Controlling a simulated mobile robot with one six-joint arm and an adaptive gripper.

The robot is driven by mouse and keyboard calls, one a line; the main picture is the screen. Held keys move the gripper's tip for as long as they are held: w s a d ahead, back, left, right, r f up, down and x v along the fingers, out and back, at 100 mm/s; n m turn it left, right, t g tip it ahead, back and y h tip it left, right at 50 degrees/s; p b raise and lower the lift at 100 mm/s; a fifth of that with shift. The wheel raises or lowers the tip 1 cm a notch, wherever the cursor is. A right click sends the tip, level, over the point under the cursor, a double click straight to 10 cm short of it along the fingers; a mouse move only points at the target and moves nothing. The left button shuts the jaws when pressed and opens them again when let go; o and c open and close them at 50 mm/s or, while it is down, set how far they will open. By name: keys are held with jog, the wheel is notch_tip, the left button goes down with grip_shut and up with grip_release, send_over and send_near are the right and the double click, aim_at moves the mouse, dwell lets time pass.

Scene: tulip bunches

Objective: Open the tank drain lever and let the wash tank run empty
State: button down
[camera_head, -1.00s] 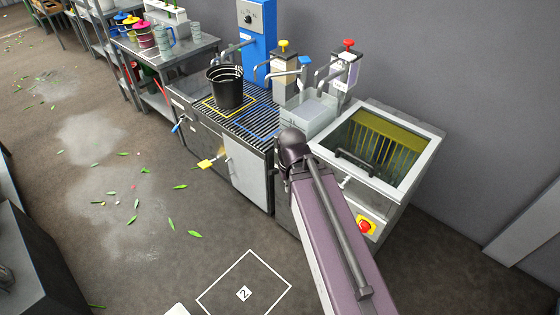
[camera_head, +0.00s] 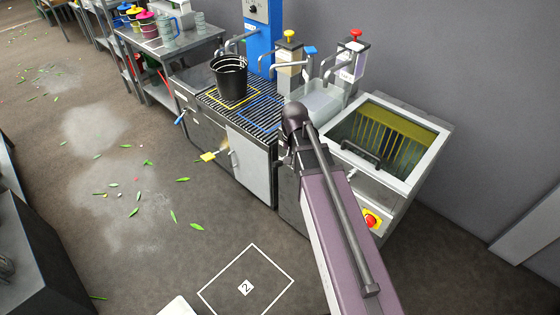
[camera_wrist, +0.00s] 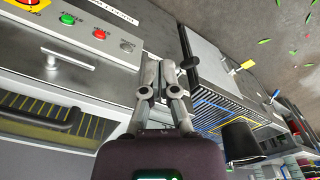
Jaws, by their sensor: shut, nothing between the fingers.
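The wash tank (camera_head: 438,150) is the open steel tank at the right, with yellow bristles or slats inside and a dark handle on its near edge. It also shows upside down at the left of the wrist view (camera_wrist: 97,75). My gripper (camera_wrist: 162,72) is shut and empty in front of the tank's front edge. In the head view my arm hides it. A dark upright grip (camera_wrist: 188,62) shows just right of my fingertips; I cannot tell whether it is the drain lever. A yellow-handled lever (camera_head: 208,156) and a blue-handled lever (camera_head: 180,117) stick out from the counter front.
A black bucket (camera_head: 230,78) stands on the slatted counter, with pump dispensers (camera_head: 289,55) behind. A red stop button (camera_head: 371,220) and green and red buttons (camera_wrist: 67,19) are on the tank front. A steel table (camera_head: 165,42) holds jugs. The floor marked 2 (camera_head: 246,288) is clear.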

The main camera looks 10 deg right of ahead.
jog(key=w+d+f+m+b, duration=0.1)
jog(key=w+f+m+b, duration=0.1)
jog(key=w, duration=0.7)
jog(key=w+f+m+b, duration=0.2)
jog(key=w+f+m, duration=0.1)
jog(key=w, duration=0.6)
jog(key=shift+d+m+t, duration=0.3)
jog(key=shift+d+m, duration=0.05)
jog(key=shift+m, duration=0.55)
jog(key=shift+w+f+b, duration=0.1)
jog(key=shift+f+b, duration=0.2)
jog(key=shift+b, duration=0.05)
jog(key=b, duration=1)
send_over(281, 161)
jog(key=d, duration=0.2)
notch_tip(281, 161, down, 10)
jog(key=shift+a+f+b, duration=0.6)
jog(key=shift+f+b, duration=0.15)
jog(key=shift+a+f+b, duration=0.55)
jog(key=shift+f+b, duration=0.2)
jog(key=shift+s+d, duration=0.15)
jog(key=shift+s, duration=0.05)
jog(key=shift+f+h, duration=0.1)
jog(key=shift+h, duration=0.2)
